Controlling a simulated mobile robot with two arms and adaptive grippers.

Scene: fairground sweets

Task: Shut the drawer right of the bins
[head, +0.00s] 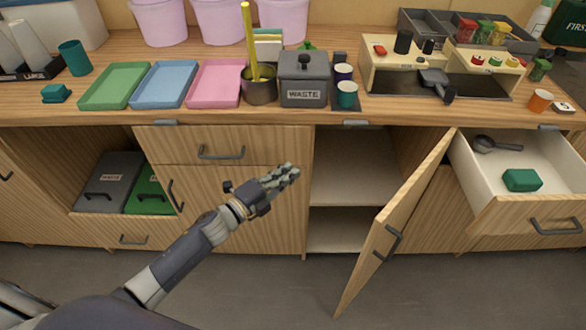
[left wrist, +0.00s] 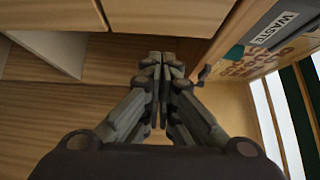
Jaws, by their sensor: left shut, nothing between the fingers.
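The open wooden drawer (head: 530,215) at the far right is pulled out, with a dark handle on its front. A ladle (head: 495,145) and a green box (head: 521,180) lie inside it. A grey bin (head: 107,178) and a green bin (head: 150,190) stand in the lower cabinet at the left. Just right of them is another drawer front (head: 270,147), which looks flush with the cabinet. My left gripper (head: 290,170) is shut and empty, in front of the cabinet below that drawer. Its closed fingers also show in the left wrist view (left wrist: 160,62). My right gripper is out of view.
A cabinet door (head: 390,225) stands open between my left gripper and the open drawer, beside open shelves (head: 350,190). The counter (head: 340,115) above holds trays, a grey waste caddy (head: 303,78) and several small items. The floor (head: 290,290) in front is clear.

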